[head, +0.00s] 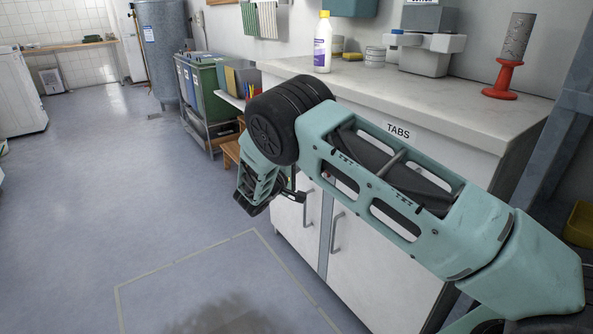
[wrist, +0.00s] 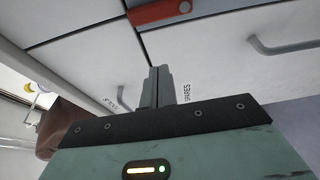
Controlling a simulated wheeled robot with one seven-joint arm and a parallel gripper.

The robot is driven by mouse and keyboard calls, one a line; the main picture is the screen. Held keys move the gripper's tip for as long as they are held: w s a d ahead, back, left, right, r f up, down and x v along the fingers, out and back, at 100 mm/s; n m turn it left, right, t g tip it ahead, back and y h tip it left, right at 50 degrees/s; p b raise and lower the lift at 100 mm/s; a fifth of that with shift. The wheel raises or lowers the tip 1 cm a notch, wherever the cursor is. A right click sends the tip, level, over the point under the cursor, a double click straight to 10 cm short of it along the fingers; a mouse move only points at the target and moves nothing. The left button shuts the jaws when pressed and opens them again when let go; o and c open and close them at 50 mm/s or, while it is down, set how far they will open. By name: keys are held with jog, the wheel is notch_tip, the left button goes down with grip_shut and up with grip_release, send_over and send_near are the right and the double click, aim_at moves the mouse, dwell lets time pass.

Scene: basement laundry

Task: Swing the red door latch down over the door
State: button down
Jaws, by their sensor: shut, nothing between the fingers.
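The red door latch (wrist: 160,12) shows at the top of the wrist view, cut off by the frame edge. It is a flat bar lying crosswise over the seam between two white fronts, with a round pivot near its right end. My gripper (wrist: 159,75) is shut and empty. Its fingertips point at the seam, below the latch in the picture and apart from it. In the head view my arm reaches across the front of the white cabinet doors (head: 345,265). There the arm hides the latch, or most of it.
In the wrist view, a grey handle (wrist: 285,47) sticks out at the right, and a label reading SPARES (wrist: 187,93) is beside the fingers. Above the cabinet, a worktop (head: 440,100) carries a white bottle (head: 322,45) and a red stand (head: 502,80). Floor at the left is open.

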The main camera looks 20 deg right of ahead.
jog(key=shift+s+d+b, duration=0.2)
jog(key=shift+d, duration=0.65)
jog(key=shift+s+d+b, duration=0.15)
jog(key=shift+s+d, duration=0.1)
jog(key=shift+d, duration=0.65)
jog(key=shift+s+d+b, duration=0.2)
jog(key=shift+d, duration=0.65)
